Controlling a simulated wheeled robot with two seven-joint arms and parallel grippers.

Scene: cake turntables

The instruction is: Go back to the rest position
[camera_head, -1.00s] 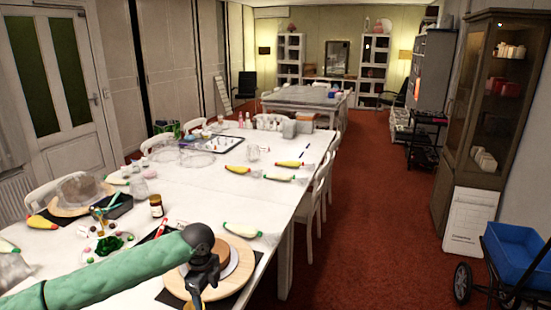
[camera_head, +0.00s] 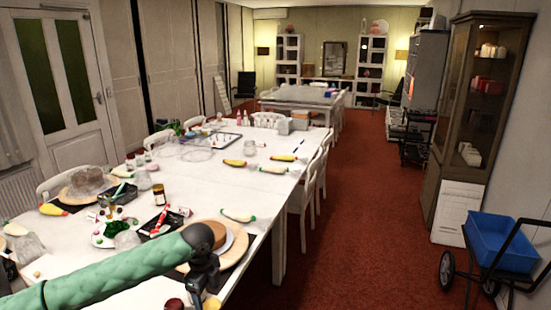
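My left arm, in a green sleeve, reaches in from the lower left of the head view. Its dark gripper (camera_head: 204,281) points down in front of the near turntable's wooden board (camera_head: 237,252). The fingers are small and dark, so I cannot tell whether they are open or shut. No held object is clearly visible. A brown cake (camera_head: 207,232) on a white plate stands on that board, partly hidden behind my wrist. My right gripper is not in view.
The long white table (camera_head: 200,205) carries piping bags, jars and another cake (camera_head: 88,181) on a board. White chairs (camera_head: 307,190) line its right side. A blue cart (camera_head: 500,241) and a glass cabinet (camera_head: 480,110) stand at right. Red carpet between is open.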

